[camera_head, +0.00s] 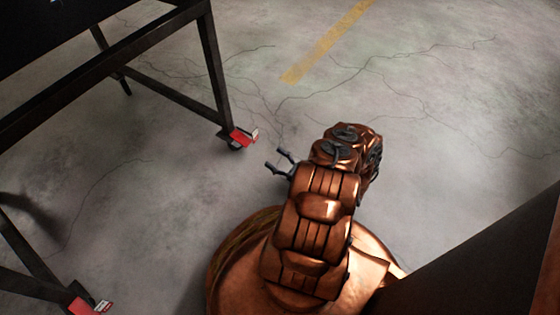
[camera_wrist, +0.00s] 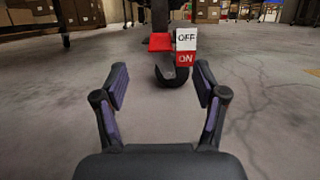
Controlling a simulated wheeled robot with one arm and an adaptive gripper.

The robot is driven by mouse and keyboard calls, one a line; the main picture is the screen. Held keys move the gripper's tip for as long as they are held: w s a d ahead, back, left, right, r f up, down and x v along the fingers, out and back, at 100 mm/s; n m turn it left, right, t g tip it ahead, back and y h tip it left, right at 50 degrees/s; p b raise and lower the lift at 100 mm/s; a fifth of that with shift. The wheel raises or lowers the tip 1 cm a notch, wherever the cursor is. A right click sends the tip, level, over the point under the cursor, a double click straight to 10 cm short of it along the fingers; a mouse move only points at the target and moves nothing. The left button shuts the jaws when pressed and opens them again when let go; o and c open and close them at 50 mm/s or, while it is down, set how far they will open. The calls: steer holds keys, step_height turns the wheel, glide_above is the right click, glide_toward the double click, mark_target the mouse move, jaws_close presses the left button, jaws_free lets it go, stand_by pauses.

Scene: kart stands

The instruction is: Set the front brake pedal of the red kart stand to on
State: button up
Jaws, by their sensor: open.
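A dark-framed stand (camera_head: 208,62) fills the upper left of the head view. In the wrist view this pedal (camera_wrist: 160,42) is straight ahead, above a dark caster wheel (camera_wrist: 172,78), with a white OFF plate (camera_wrist: 186,38) over a red ON plate (camera_wrist: 186,58). Whether the pedal is pressed is unclear. My gripper (camera_head: 278,160) is open and empty, low near the floor, short of the pedal and to its lower right in the head view. In the wrist view its fingers (camera_wrist: 161,82) are spread on either side of the caster.
Another red pedal (camera_head: 88,305) sits on a leg at the lower left. Shelves with cardboard boxes (camera_wrist: 80,14) stand in the background. A dark panel (camera_head: 490,265) fills the lower right. The cracked concrete floor (camera_head: 430,130) right of the stand is clear, with a yellow line (camera_head: 328,40).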

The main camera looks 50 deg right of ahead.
steer(key=shift+s+d, duration=0.15)
steer(key=shift+s, duration=0.8)
steer(key=shift+c, duration=0.2)
